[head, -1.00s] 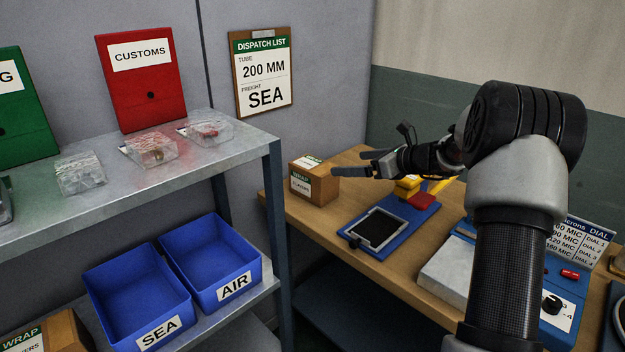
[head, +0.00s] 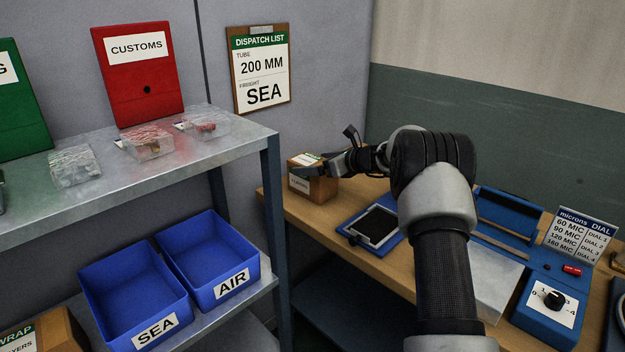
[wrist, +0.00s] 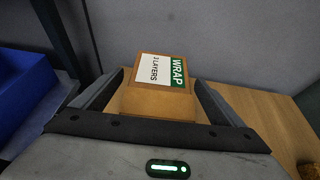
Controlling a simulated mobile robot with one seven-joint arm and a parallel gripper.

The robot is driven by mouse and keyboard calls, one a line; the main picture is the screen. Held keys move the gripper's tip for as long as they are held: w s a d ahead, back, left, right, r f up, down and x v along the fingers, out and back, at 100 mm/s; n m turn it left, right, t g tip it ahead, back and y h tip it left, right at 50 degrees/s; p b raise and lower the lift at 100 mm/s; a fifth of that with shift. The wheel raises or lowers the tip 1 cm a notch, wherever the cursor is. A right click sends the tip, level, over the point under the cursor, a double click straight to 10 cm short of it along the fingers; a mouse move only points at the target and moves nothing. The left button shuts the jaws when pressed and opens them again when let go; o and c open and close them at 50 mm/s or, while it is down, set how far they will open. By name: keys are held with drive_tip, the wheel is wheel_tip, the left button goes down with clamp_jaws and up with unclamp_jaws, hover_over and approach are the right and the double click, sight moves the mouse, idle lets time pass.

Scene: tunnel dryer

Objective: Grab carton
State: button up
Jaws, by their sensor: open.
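A small brown carton (head: 318,186) with a green and white label stands at the back left end of the wooden bench. In the wrist view the carton (wrist: 150,103) lies between the two fingers, and its label reads "WRAP" and "3 LAYERS". My gripper (head: 305,172) is open, with its fingers reaching to the carton from the right in the head view. In the wrist view my gripper (wrist: 157,95) has one finger on each side of the carton, and a narrow gap shows. Whether a finger touches the carton I cannot tell.
A metal shelf (head: 240,142) stands left of the bench, with blue bins marked SEA (head: 115,272) and AIR (head: 200,240) on its lower level. A blue pad device (head: 350,232) and a sealer with a dial (head: 545,310) are on the wooden bench (head: 285,205).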

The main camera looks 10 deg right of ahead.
drive_tip(key=shift+w+a+f, duration=0.25)
drive_tip(key=shift+w+a, duration=0.15)
drive_tip(key=shift+w, duration=0.15)
drive_tip(key=c, duration=1.7)
drive_tip(key=shift+r, duration=0.2)
drive_tip(key=shift+c, duration=0.7)
